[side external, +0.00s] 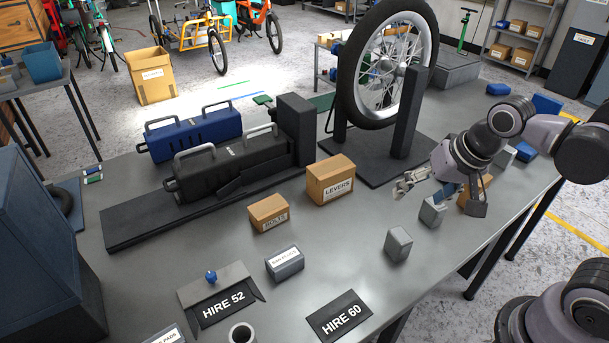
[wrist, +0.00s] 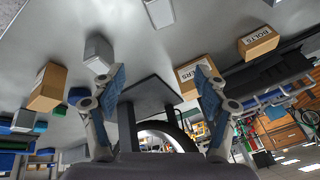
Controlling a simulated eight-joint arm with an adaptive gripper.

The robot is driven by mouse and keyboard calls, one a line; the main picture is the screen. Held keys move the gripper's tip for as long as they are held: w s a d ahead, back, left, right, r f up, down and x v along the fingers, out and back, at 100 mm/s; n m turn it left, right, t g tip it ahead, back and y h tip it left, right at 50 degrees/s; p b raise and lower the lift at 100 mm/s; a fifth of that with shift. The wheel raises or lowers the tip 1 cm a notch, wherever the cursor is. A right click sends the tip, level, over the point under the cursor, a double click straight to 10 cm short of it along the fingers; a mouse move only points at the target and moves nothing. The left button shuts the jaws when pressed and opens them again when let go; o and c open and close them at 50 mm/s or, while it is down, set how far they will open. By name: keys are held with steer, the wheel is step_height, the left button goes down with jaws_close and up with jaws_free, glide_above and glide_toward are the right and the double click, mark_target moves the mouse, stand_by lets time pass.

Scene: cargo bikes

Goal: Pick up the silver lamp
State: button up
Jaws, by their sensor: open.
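Two small silver-grey blocks stand on the bench, and I cannot tell which is the silver lamp. One block (side external: 432,211) is close to my gripper (side external: 441,194); the other block (side external: 398,243) is nearer the bench's front edge. In the wrist view, one silver block (wrist: 98,53) stands just beyond the left fingertip and another (wrist: 158,12) is at the top edge. My gripper (wrist: 160,76) also shows there, its fingers spread wide with nothing between them. It is low over the bench, right of the wheel stand.
A cardboard box (wrist: 47,87) stands by the left finger. The wheel stand (side external: 385,160) is behind my gripper. LEVERS (side external: 331,180) and BOLTS (side external: 269,213) boxes are to the left. HIRE 60 (side external: 340,316) and HIRE 52 (side external: 222,310) plates lie in front. Bench between them and the blocks is clear.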

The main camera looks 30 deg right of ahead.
mark_target(401, 234)
steer(key=m+g, duration=0.1)
steer(key=m, duration=0.1)
steer(key=a+m+g, duration=0.1)
steer(key=m, duration=0.2)
steer(key=f+m, duration=0.1)
steer(key=m, duration=0.1)
steer(key=shift+w+a+m+g, duration=0.2)
steer(key=shift+a+m+g, duration=0.05)
steer(key=shift+m+g, duration=0.15)
steer(key=m, duration=0.2)
steer(key=m+g, duration=0.1)
steer(key=m, duration=0.1)
steer(key=a+f+m+g, duration=0.1)
steer(key=shift+m, duration=0.4)
steer(key=shift+f, duration=2.75)
steer(key=shift+s+a+f, duration=0.1)
steer(key=shift+f, duration=1.2)
steer(key=shift+s+a+f, duration=0.1)
steer(key=shift+f, duration=1.2)
steer(key=c, duration=1.3)
